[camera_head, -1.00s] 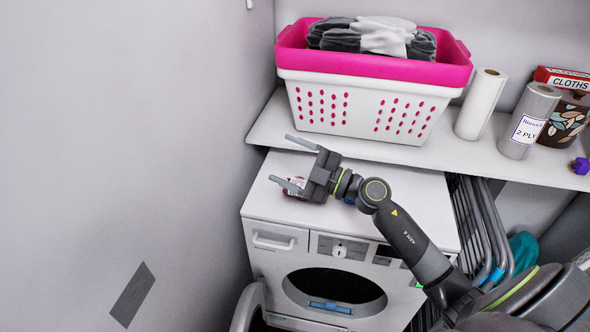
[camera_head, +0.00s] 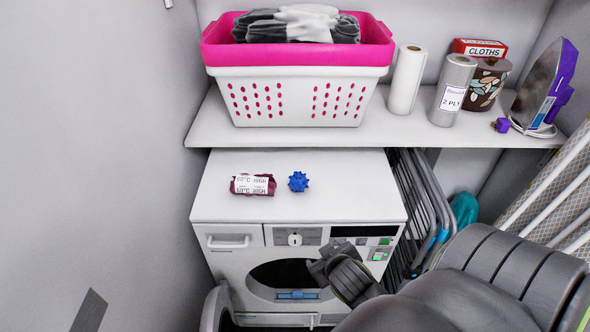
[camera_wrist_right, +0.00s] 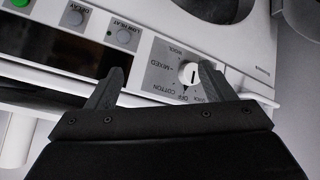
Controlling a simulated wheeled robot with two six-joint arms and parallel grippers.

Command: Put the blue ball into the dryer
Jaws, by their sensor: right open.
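The blue ball (camera_head: 298,181), small and knobbly, rests on top of the white dryer (camera_head: 340,190). The dryer's dark round opening (camera_head: 270,274) is uncovered, and its door (camera_head: 215,306) stands swung open to the left. My right gripper (camera_head: 322,264) is low in front of the dryer, partly covering the opening's right side; its fingers are hard to make out there. In the right wrist view my right gripper (camera_wrist_right: 160,76) is open and empty, with its fingers in front of the dryer's control panel (camera_wrist_right: 165,66) and dial. My left gripper is not in view.
A dark red labelled bundle (camera_head: 253,185) lies left of the ball. A shelf (camera_head: 300,135) behind holds a pink-and-white basket (camera_head: 295,95), paper rolls (camera_head: 406,80) and a box (camera_head: 480,47). Folded grey racks (camera_head: 420,200) stand right of the dryer. A wall is on the left.

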